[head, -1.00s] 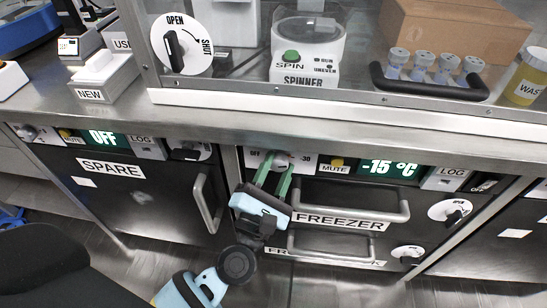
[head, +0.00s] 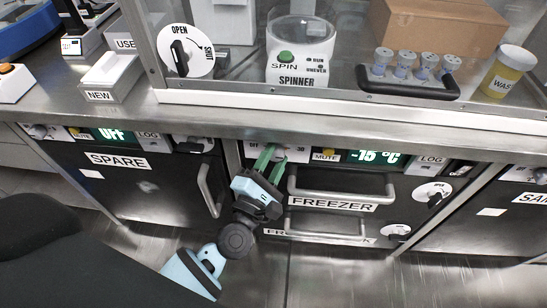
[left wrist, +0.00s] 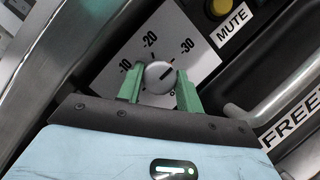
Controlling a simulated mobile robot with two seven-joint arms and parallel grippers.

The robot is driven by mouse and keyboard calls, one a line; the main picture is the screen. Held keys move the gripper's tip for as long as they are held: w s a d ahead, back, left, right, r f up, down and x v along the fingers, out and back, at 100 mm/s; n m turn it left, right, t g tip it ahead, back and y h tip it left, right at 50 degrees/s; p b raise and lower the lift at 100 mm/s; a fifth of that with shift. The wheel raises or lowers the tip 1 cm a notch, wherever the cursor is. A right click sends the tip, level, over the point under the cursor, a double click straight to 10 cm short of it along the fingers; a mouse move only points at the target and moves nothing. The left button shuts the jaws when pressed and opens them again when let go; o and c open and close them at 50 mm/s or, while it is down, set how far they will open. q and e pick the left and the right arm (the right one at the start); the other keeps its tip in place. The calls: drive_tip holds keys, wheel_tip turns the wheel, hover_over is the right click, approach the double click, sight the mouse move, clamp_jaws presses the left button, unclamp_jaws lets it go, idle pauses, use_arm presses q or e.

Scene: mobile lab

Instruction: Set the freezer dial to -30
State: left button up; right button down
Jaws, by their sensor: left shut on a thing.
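The freezer dial is a small light-grey knob (left wrist: 160,77) on a white plate marked -10, -20 and -30 in the left wrist view. The dark line on the knob points up and right, toward the -30 mark. My left gripper (left wrist: 160,88) has its green fingers on either side of the knob, shut on it. In the head view the left gripper (head: 267,158) reaches the dial plate (head: 294,152) at the freezer's upper left and hides the knob. The freezer display (head: 377,158) reads -15 °C. My right gripper is not in view.
The freezer's upper handle (head: 340,190) is just right of my left gripper. The spare unit's handle (head: 208,190) stands to its left. The steel counter edge (head: 300,128) runs above. A yellow MUTE button (head: 328,150) is beside the dial plate.

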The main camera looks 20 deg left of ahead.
use_arm(q)
drive_tip(key=o, duration=1)
drive_tip(key=shift+s, duration=0.15)
drive_tip(key=v, duration=0.7)
drive_tip(key=shift+s+f+b, duration=0.1)
drive_tip(key=shift+s+b, duration=0.2)
